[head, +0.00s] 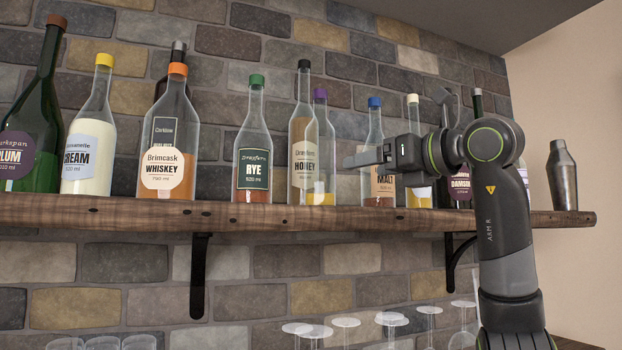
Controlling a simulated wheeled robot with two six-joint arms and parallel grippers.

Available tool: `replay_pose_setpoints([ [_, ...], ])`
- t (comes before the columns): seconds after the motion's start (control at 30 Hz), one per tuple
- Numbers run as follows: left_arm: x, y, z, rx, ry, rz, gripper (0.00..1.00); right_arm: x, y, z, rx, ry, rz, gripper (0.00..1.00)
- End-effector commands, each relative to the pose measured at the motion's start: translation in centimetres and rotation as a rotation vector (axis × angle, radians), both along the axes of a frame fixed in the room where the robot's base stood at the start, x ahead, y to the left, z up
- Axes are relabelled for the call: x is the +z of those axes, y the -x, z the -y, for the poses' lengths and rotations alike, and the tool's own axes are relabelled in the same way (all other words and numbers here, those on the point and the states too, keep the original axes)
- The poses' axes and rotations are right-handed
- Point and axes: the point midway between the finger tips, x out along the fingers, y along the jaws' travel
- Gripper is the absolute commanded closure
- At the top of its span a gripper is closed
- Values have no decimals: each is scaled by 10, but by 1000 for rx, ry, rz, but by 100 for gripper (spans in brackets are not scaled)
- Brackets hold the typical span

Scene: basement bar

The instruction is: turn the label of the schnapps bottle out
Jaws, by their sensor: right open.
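No label that I can read says schnapps. The white-capped bottle (419,195) with yellow liquid shows no label on its visible part; my right gripper and wrist hide its middle. The purple-capped bottle (321,125) stands partly behind the HONEY bottle (302,130) and shows no label either. I cannot tell which of them is the schnapps. My right gripper (364,158) is open and empty, its fingers pointing left in front of the blue-capped MALT bottle (375,128), covering part of its label. Touching or apart cannot be told. My left gripper is out of view.
The wooden shelf (120,218) on black brackets (199,275) also holds PLUM (38,120), CREAM (88,155), WHISKEY (168,150), RYE (253,165) and DAMSON bottles, and a steel shaker (562,175) at the right end. Upturned glasses (346,323) stand below. The brick wall is close behind.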

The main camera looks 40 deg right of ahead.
Motion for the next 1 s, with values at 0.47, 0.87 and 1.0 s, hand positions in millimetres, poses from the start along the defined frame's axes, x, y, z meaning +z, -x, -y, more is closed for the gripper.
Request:
replay_pose_setpoints([
  [0.47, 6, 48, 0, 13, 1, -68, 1, 0, -58, -3, 4, -1, -2, 25],
  [0.87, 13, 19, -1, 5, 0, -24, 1, -1, -106, -5, 4, -2, -2, 25],
  [1.0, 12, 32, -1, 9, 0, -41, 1, -1, -122, -6, 4, -2, 0, 25],
])
